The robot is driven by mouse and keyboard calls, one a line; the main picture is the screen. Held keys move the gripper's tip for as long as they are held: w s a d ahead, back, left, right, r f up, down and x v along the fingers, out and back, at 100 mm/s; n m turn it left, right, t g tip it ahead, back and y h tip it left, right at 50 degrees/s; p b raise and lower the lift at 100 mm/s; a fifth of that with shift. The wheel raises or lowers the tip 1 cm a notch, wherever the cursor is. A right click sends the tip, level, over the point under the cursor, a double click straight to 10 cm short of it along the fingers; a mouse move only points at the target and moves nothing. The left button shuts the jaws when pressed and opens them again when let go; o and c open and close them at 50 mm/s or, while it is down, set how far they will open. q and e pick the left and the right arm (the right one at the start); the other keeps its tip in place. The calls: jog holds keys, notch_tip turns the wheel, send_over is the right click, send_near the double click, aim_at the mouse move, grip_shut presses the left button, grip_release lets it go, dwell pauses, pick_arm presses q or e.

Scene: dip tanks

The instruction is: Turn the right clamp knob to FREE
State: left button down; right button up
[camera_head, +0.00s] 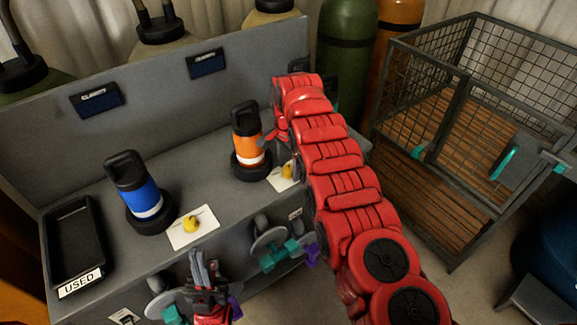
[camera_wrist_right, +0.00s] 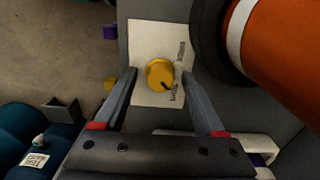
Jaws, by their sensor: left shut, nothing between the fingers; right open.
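The right clamp knob (camera_head: 287,170) is yellow, on a white plate beside the orange bottle, and partly hidden by my right arm in the head view. In the right wrist view the knob (camera_wrist_right: 160,74) lies between the two fingers of my open right gripper (camera_wrist_right: 160,82), with gaps on both sides. Its dark pointer mark points to the lower right. The small print on the white plate (camera_wrist_right: 146,38) is too small to read. My left gripper (camera_head: 206,268) is shut and empty in front of the bench, below the left yellow knob (camera_head: 191,224).
The orange bottle (camera_head: 247,135) stands close to the right knob. A blue bottle (camera_head: 133,184) and a black tray marked USED (camera_head: 75,240) are at the left. Grey discs with teal handles (camera_head: 280,255) stick out at the bench front. A wire cage (camera_head: 440,150) stands at right.

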jog(key=shift+c, duration=0.2)
grip_shut()
